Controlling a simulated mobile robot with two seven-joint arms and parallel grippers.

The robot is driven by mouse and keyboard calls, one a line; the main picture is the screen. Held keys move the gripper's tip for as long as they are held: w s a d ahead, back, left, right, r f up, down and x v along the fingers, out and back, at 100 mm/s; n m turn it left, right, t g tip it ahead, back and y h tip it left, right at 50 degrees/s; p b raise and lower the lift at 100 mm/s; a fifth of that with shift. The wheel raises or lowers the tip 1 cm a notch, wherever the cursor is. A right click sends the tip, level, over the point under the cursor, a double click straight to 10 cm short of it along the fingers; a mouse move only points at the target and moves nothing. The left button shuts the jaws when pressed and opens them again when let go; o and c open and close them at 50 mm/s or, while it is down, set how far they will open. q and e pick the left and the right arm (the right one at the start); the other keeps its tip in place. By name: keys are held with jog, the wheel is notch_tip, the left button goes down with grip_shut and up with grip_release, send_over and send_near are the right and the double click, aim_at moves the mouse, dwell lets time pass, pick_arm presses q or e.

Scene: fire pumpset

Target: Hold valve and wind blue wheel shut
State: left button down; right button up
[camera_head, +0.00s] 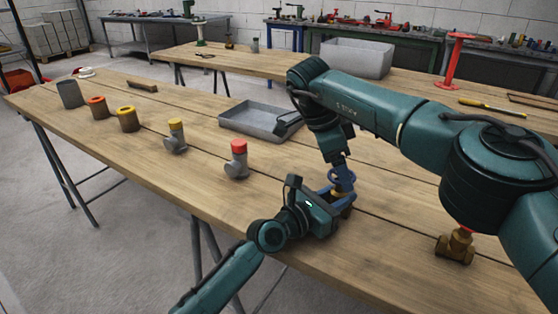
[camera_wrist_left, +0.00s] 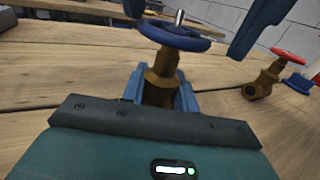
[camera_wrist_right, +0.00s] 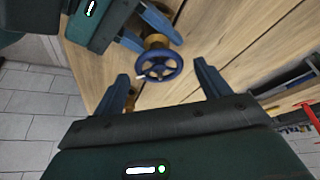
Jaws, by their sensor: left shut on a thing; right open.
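A brass valve with a blue handwheel stands on the wooden table. In the left wrist view its brass body (camera_wrist_left: 161,75) is between the blue fingers of my left gripper (camera_wrist_left: 160,95), which is shut on it below the wheel. The blue wheel (camera_wrist_left: 174,36) is on top, with a metal stem in its middle. In the right wrist view the blue wheel (camera_wrist_right: 159,65) lies just beyond the spread fingers of my right gripper (camera_wrist_right: 167,82), which is open. In the head view the blue wheel (camera_head: 342,179) is partly hidden by my grippers.
A second brass valve (camera_head: 457,246) with a red wheel stands to the right. Red-capped (camera_head: 238,160) and yellow-capped (camera_head: 176,137) fittings stand to the left, with a grey tray (camera_head: 262,122) behind. Table (camera_head: 365,267) in front of the valves is clear.

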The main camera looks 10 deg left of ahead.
jog(key=n+t, duration=0.1)
jog(key=n, duration=0.1)
jog(key=n+y, duration=0.1)
jog(key=n, duration=0.2)
jog(key=shift+s+d+t, duration=0.15)
jog(key=shift+s+t, duration=0.05)
jog(key=shift+t, duration=0.2)
jog(key=n, duration=0.2)
jog(key=n+t+y, duration=0.1)
jog(key=n, duration=0.2)
jog(key=shift+s+d+y, duration=0.1)
jog(key=shift+d+y, duration=0.05)
jog(key=shift+y, duration=0.15)
jog(key=n, duration=0.2)
jog(key=n+y, duration=0.1)
jog(key=n, duration=0.1)
jog(key=shift+d+y, duration=0.1)
jog(key=shift+y, duration=0.2)
jog(key=n+y, duration=0.1)
jog(key=n, duration=0.4)
jog(key=shift+d+y, duration=0.15)
jog(key=shift+y, duration=0.25)
jog(key=v, duration=1.2)
jog(key=s+a+f+m+g+y, duration=0.2)
jog(key=s+a+m+y, duration=0.4)
jog(key=s+a+y, duration=0.4)
jog(key=shift+s+a+g+y, duration=0.2)
jog(key=shift+a+g+y, duration=0.5)
jog(key=shift+a+y, duration=1.7)
